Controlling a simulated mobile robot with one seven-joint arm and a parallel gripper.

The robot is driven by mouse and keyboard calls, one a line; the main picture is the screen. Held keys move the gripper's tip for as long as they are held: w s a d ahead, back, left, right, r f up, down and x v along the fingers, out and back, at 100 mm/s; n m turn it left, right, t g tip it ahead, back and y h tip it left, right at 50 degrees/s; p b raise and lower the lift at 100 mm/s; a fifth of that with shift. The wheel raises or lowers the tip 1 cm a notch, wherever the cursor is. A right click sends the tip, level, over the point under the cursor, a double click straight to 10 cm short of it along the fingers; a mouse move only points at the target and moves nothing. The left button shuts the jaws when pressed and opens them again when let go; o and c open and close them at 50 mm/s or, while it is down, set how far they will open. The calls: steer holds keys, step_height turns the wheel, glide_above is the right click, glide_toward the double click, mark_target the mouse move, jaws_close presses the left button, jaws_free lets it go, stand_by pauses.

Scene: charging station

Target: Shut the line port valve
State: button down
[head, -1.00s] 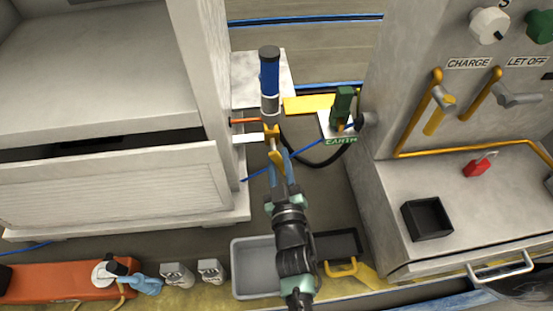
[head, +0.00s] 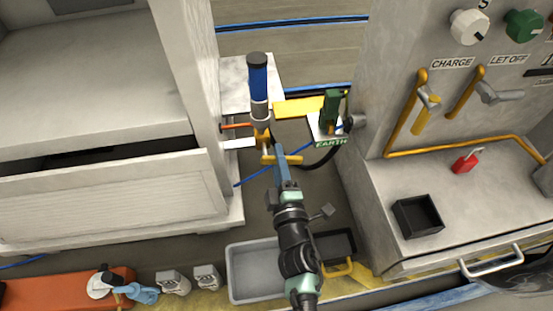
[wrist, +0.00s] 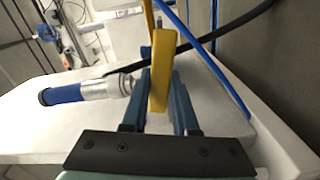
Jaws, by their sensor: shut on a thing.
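A yellow valve handle (head: 289,160) lies below the blue-and-silver cylinder (head: 259,80) in the head view. It runs crosswise, roughly left to right. My gripper (head: 278,152) reaches it from below in the picture. In the wrist view the yellow handle (wrist: 161,84) stands between the two blue fingers of my gripper (wrist: 162,100), which are shut on it. The blue-and-silver cylinder (wrist: 85,90) lies to the left of the fingers there. The fingers partly cover the handle, and the valve body is mostly hidden.
A green clamp (head: 331,108) stands on the EARTH plate just right of the handle. A black hose (head: 318,160) and a thin blue line (head: 250,177) pass close by. A white cabinet (head: 110,195) is at left, a grey panel with CHARGE and LET OFF levers at right.

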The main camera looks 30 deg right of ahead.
steer(key=shift+r+n, duration=0.25)
steer(key=shift+n, duration=1.05)
steer(key=shift+r+n, duration=0.1)
steer(key=shift+n, duration=0.2)
steer(key=c, duration=0.7)
jaws_free()
steer(key=b+v, duration=0.2)
steer(key=v, duration=1.1)
